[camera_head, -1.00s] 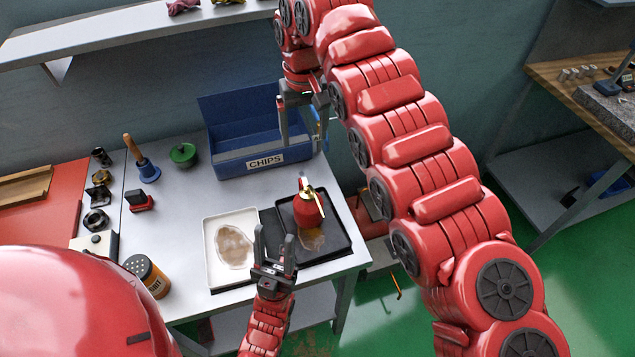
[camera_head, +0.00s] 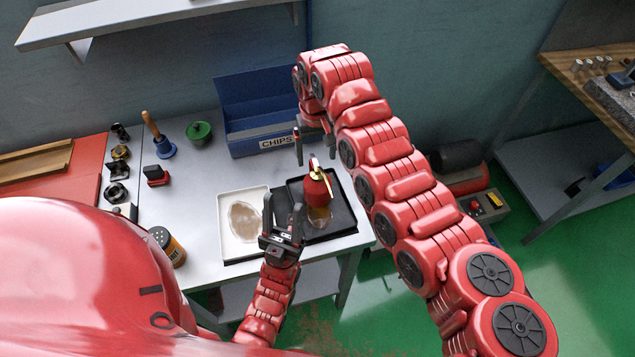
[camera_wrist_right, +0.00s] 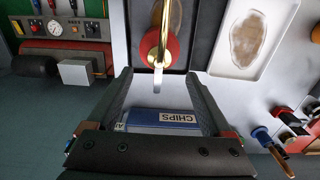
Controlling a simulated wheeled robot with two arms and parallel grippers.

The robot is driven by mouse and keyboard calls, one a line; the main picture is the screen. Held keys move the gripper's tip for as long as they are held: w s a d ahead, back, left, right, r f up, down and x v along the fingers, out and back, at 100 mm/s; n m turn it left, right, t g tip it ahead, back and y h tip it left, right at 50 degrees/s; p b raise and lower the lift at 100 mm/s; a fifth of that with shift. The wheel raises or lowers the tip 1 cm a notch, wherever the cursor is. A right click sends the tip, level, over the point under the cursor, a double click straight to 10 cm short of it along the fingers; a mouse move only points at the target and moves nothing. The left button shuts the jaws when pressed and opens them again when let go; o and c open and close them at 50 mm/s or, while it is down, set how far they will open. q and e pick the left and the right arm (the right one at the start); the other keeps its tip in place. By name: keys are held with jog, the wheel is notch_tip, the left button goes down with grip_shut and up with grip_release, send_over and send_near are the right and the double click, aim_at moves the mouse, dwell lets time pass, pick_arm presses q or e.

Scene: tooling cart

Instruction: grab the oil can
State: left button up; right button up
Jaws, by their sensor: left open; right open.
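The red oil can (camera_head: 318,190) with a gold handle and spout stands on the black tray (camera_head: 346,219) at the bench's front right. In the right wrist view the oil can (camera_wrist_right: 171,46) shows just beyond the fingertips, roughly in line with the gap. My right gripper (camera_head: 313,158) is open and empty, just behind and above the can; the arm partly hides it. My left gripper (camera_head: 283,207) is open and empty, with its fingers pointing up over the front edge of the trays, left of the can.
A white tray (camera_head: 226,240) with a brown stain lies left of the black tray. A blue CHIPS bin (camera_head: 255,141) stands behind.

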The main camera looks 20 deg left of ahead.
aim_at(318, 169)
jog(key=shift+f+p, duration=0.35)
jog(key=f+p, duration=0.3)
jog(key=f, duration=0.1)
jog(key=shift+s+d+f, duration=0.1)
jog(key=shift+s+d, duration=0.15)
jog(key=shift+s, duration=0.05)
jog(key=shift+f, duration=0.25)
jog(key=shift+w, duration=0.1)
jog(key=shift+c, duration=0.2)
grip_shut()
dwell(0.4)
